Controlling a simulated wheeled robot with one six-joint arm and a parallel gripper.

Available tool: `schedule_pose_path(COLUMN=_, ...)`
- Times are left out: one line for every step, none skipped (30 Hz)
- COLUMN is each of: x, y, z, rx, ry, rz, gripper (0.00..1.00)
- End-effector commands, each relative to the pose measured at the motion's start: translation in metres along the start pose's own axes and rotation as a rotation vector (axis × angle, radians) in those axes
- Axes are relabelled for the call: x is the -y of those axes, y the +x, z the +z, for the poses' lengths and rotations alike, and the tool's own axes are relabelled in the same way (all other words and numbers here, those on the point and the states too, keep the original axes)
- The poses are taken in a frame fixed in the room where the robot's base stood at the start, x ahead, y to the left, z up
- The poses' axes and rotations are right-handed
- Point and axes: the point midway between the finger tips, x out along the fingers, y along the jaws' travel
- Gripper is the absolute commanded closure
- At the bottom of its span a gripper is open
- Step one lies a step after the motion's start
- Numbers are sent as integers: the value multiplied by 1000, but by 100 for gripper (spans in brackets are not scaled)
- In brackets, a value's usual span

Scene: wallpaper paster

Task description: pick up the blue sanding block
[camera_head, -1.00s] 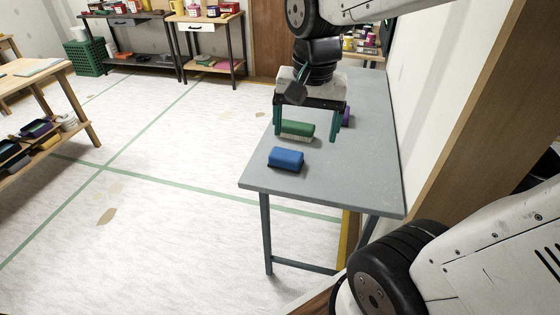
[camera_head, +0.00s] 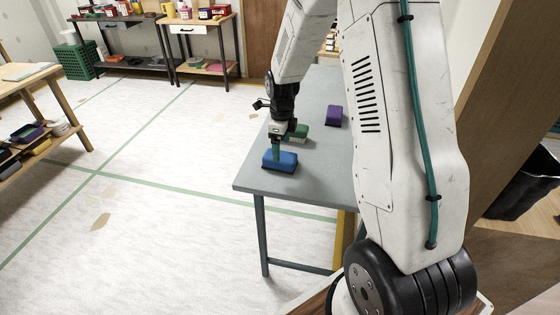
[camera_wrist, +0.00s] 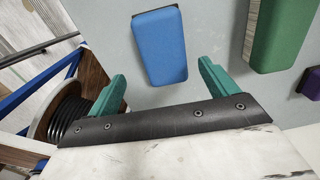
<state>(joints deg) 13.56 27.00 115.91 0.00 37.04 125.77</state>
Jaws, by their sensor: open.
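The blue sanding block (camera_head: 280,161) lies on the grey table near its front left edge. In the wrist view the blue block (camera_wrist: 160,45) lies ahead of my gripper, roughly between the lines of its two fingers. My gripper (camera_head: 277,152) is just above and behind the block in the head view. Its teal fingers (camera_wrist: 160,80) are spread apart with nothing between them in the wrist view. One finger partly overlaps the block in the head view, and I cannot tell whether it touches.
A green block (camera_head: 299,132) lies just behind the blue one, and it shows at right in the wrist view (camera_wrist: 281,32). A purple block (camera_head: 334,115) lies farther back on the table (camera_head: 300,190). My arm hides the table's right side.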

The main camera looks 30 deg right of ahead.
Motion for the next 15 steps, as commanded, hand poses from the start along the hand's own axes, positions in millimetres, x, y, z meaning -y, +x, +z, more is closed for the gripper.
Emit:
schedule_pose_path(x=-1, y=7, z=0, rx=-2, ry=-1, rz=3, gripper=15)
schedule_pose_path(x=0, y=10, z=0, rx=-2, ry=-1, rz=2, gripper=15)
schedule_pose_path(x=0, y=14, z=1, rx=-1, ry=-2, rz=2, gripper=15)
schedule_pose_path(x=1, y=18, z=2, rx=-2, ry=-2, rz=2, gripper=15)
schedule_pose_path(x=2, y=21, z=2, rx=-2, ry=-2, rz=3, gripper=15)
schedule_pose_path(x=3, y=27, z=4, rx=-2, ry=-2, rz=3, gripper=15)
schedule_pose_path(x=4, y=32, z=5, rx=-2, ry=-3, rz=3, gripper=15)
schedule_pose_path(x=5, y=37, z=6, rx=-2, ry=-3, rz=3, gripper=15)
schedule_pose_path(x=6, y=43, z=7, rx=-2, ry=-3, rz=3, gripper=15)
schedule_pose_path(x=6, y=47, z=7, rx=-3, ry=-3, rz=4, gripper=15)
schedule_pose_path(x=6, y=51, z=7, rx=-2, ry=-3, rz=3, gripper=15)
schedule_pose_path(x=6, y=55, z=7, rx=-2, ry=-3, rz=2, gripper=15)
schedule_pose_path(x=6, y=57, z=7, rx=-2, ry=-3, rz=2, gripper=15)
schedule_pose_path(x=6, y=59, z=7, rx=-2, ry=-3, rz=2, gripper=15)
schedule_pose_path(x=6, y=61, z=7, rx=-1, ry=-3, rz=2, gripper=15)
